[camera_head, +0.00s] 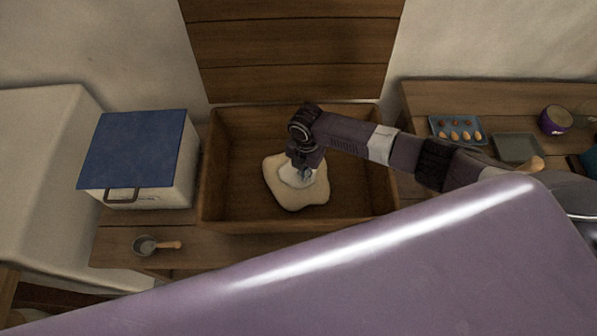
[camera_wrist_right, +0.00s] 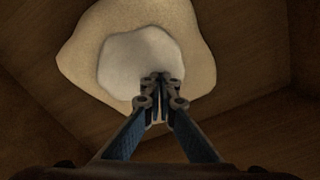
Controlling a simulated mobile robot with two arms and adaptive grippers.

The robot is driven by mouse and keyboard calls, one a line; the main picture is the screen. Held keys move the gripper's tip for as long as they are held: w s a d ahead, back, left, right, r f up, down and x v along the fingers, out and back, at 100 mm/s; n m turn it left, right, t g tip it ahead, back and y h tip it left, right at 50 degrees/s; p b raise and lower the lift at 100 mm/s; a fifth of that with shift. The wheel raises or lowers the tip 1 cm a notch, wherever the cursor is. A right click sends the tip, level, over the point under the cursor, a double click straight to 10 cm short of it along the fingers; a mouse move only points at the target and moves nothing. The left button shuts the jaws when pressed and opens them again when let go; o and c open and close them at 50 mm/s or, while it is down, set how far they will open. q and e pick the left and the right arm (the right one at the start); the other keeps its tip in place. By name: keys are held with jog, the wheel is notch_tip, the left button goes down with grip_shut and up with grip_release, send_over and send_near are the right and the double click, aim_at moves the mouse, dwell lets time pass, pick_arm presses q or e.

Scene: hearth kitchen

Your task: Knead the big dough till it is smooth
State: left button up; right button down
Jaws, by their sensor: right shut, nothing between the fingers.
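The big dough (camera_head: 302,196) lies in a wooden trough (camera_head: 233,205), a flat cream-coloured mass with an uneven outline. A paler, whiter patch sits in its middle. My right gripper (camera_head: 303,176) points down over this patch, with its fingers shut and nothing between them. In the right wrist view the dough (camera_wrist_right: 195,60) spreads beyond the fingertips of my right gripper (camera_wrist_right: 160,82), which overlap the lower edge of the pale patch. I cannot tell whether the fingertips touch the dough. My left gripper is not in view.
A white box with a blue lid (camera_head: 135,150) stands left of the trough. A small scoop (camera_head: 146,245) lies in front of it. At right are a blue tray (camera_head: 440,124) with eggs, a grey tray (camera_head: 517,147) and a purple pot (camera_head: 554,121). The trough's lid (camera_head: 295,50) stands raised behind.

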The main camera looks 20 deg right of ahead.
dwell(0.4)
notch_tip(320, 180, up, 4)
jog(key=p, duration=0.3)
jog(key=shift+f, duration=0.25)
jog(key=shift+w, duration=0.1)
dwell(0.6)
jog(key=shift+w+a+f+b, duration=0.1)
jog(key=shift+w+f+b, duration=0.05)
jog(key=shift+w+b, duration=0.4)
jog(key=w+b, duration=0.2)
jog(key=w, duration=0.1)
jog(key=shift+w+a+b, duration=0.15)
jog(key=shift+a+b, duration=0.15)
jog(key=shift+b, duration=0.1)
jog(key=shift+w+a+b, duration=0.1)
jog(key=shift+w+b, duration=0.2)
jog(key=shift+w, duration=0.2)
